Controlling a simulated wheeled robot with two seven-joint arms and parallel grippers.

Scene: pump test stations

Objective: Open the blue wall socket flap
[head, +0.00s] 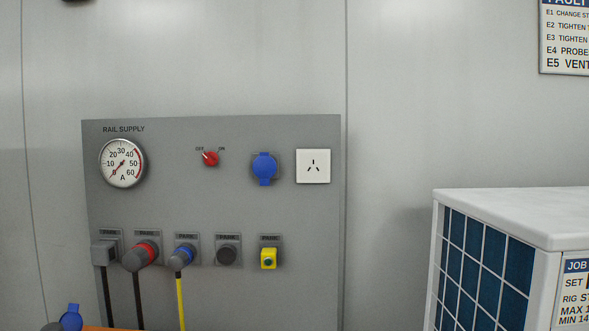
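The blue wall socket (264,167) sits on the grey rail supply panel (215,215), right of the red switch and left of a white socket. Its round blue flap looks closed over the front, with a small tab pointing down. Neither of my grippers is in the head view, and nothing touches the flap.
The panel also carries a round gauge (122,163), a red switch (211,158), a white socket (313,166) and a lower row of connectors, some with cables. A white unit with a blue grille (483,268) stands at right. A blue-capped object (71,318) shows at bottom left.

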